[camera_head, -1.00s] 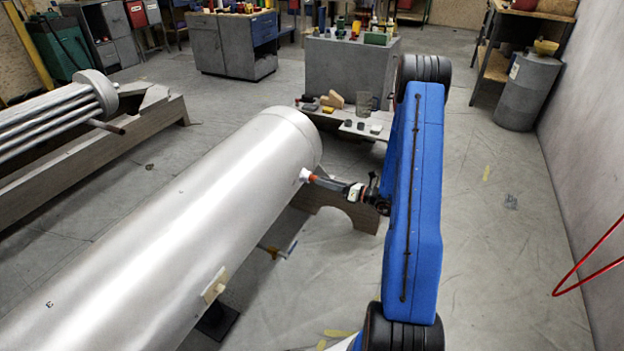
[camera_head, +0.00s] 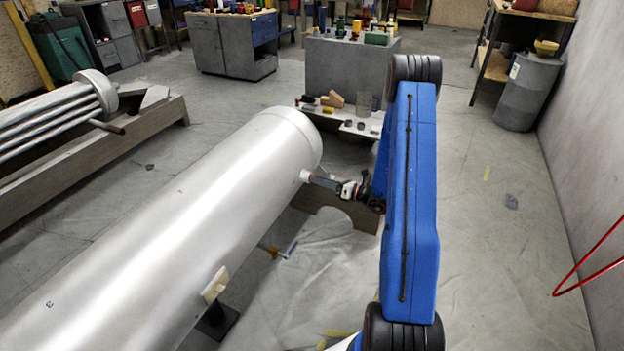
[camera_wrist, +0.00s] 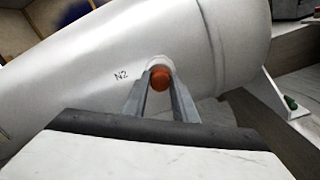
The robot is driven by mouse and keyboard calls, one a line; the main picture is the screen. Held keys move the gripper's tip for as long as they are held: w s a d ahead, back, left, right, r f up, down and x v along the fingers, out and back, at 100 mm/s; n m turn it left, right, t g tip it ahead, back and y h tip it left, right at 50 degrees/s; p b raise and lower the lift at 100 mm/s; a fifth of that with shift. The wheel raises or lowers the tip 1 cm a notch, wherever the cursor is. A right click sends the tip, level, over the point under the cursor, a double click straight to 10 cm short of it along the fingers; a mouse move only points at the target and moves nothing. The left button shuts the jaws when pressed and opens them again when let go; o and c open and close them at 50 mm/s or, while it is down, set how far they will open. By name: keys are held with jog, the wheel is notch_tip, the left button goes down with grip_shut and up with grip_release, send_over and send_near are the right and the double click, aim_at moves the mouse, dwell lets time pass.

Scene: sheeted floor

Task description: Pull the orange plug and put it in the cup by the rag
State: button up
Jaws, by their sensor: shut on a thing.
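The orange plug (camera_wrist: 160,78) sits at the mouth of a short white nozzle marked N2 on the large silver tank (camera_head: 190,220). My gripper (camera_wrist: 160,90) is shut on the plug, one finger on each side. In the head view my gripper (camera_head: 314,180) meets the nozzle (camera_head: 304,175), and the fingers mostly hide the plug. A clear cup (camera_head: 364,103) stands on a low bench (camera_head: 347,126) behind the tank's end. Small dark and grey items lie by the cup; I cannot tell which is the rag.
A wooden block (camera_head: 335,98) and small items share the low bench. A wooden support (camera_head: 345,205) stands under the tank. A tube bundle (camera_head: 50,115) lies left. Open floor (camera_head: 500,250) spreads right, with a red hose (camera_head: 590,278) near the wall.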

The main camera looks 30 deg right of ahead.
grip_shut()
jog(key=shift+v, duration=2.65)
jog(key=shift+v, duration=1.85)
